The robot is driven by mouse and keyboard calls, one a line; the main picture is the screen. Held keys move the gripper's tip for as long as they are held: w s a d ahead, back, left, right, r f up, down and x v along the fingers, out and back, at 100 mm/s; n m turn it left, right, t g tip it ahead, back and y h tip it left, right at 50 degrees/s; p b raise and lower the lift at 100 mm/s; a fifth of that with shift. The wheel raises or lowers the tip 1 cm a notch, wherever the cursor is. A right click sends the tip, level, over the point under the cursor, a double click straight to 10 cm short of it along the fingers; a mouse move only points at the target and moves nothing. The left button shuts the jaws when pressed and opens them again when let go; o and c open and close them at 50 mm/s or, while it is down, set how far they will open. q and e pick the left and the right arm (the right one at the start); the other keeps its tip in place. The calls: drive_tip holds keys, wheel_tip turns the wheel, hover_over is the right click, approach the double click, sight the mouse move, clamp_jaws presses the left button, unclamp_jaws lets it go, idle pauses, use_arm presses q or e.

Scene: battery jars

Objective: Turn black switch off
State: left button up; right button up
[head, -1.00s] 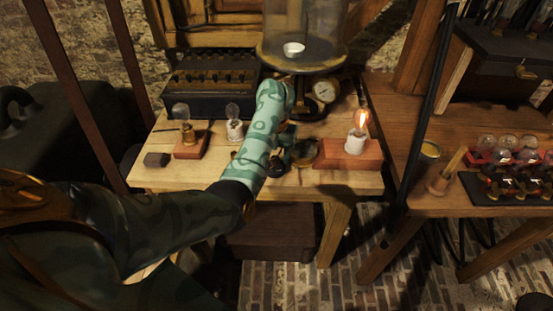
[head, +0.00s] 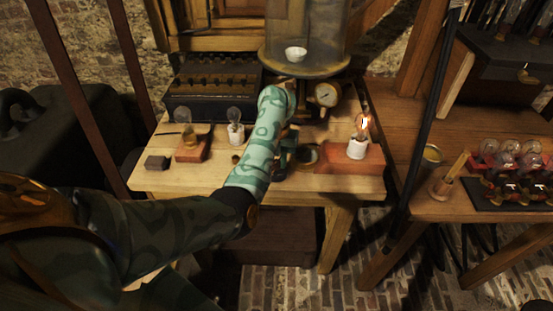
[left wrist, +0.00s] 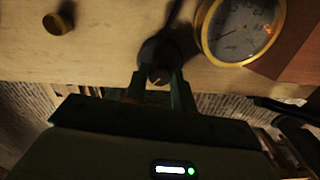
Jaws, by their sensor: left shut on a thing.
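The black switch (left wrist: 157,52) shows in the left wrist view as a small dark round body on the wooden table top, with a dark cable running up from it. My left gripper (left wrist: 158,88) is shut on it, one finger on each side. In the head view my left gripper (head: 283,162) is low at the table's front middle, and my forearm largely hides the switch there. A lit bulb in a white socket (head: 356,149) stands on a red-brown block to the right. The switch's lever position cannot be told. My right gripper is not in view.
A brass-rimmed round gauge (left wrist: 240,30) lies just right of the switch. A small brass knob (left wrist: 58,24) is to its left. Two unlit bulbs, one on a wooden block (head: 192,150), stand farther left.

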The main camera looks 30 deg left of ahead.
sight(277, 162)
use_arm(q)
drive_tip(key=n+b, duration=0.1)
drive_tip(key=n, duration=0.3)
drive_tip(key=shift+d+f, duration=0.1)
drive_tip(key=n+b, duration=0.1)
drive_tip(key=n, duration=0.3)
drive_tip(key=shift+n+b, duration=0.3)
drive_tip(key=n+b, duration=0.2)
drive_tip(key=n, duration=0.3)
drive_tip(key=shift+b, duration=0.3)
drive_tip(key=shift+n+b, duration=0.8)
drive_tip(key=shift+n, duration=1)
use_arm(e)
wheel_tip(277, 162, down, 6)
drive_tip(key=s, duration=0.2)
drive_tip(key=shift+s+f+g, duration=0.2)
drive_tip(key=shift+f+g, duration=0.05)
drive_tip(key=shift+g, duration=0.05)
use_arm(q)
drive_tip(key=o, duration=1)
wheel_tip(277, 162, up, 16)
drive_tip(key=p, duration=0.6)
drive_tip(key=shift+r, duration=0.25)
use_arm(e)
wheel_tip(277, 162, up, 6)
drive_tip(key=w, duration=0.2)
